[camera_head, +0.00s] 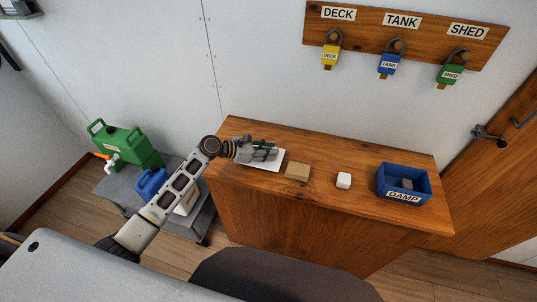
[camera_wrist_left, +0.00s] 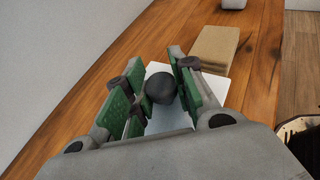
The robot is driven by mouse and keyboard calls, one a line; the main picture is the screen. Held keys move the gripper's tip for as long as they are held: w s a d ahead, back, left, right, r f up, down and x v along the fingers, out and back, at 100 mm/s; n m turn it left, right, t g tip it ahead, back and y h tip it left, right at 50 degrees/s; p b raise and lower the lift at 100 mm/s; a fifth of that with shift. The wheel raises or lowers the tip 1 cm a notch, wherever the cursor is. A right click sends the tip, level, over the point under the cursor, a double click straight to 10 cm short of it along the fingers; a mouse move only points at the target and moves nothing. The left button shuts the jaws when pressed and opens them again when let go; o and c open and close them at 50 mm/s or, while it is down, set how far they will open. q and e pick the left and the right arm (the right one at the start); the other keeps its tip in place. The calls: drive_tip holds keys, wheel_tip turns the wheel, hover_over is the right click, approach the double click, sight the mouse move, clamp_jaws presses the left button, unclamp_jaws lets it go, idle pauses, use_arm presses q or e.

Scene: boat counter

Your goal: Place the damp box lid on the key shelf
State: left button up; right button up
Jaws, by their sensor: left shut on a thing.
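A white flat square piece (camera_head: 267,163) with a dark round knob (camera_wrist_left: 160,88), which looks like the lid, is at the left end of the wooden counter. My left gripper (camera_head: 262,151) is shut on the knob from above. In the wrist view the green-padded fingers (camera_wrist_left: 150,92) stand either side of the knob, over the white piece (camera_wrist_left: 166,121). I cannot tell whether it touches the counter. The open blue DAMP box (camera_head: 391,194) stands at the right end with grey items inside. A wooden key board (camera_head: 366,19) hangs on the wall. My right gripper is not in view.
A tan block (camera_head: 297,171) and a small white block (camera_head: 344,180) stand between the white piece and the box. Green (camera_head: 118,142) and blue cans (camera_head: 150,183) stand left of the counter.

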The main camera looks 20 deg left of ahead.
use_arm(q)
drive_tip(key=shift+f, duration=0.9)
drive_tip(key=o, duration=1)
drive_tip(key=shift+f, duration=0.1)
drive_tip(key=shift+o, duration=0.2)
drive_tip(key=v, duration=1.2)
drive_tip(key=shift+s, duration=0.1)
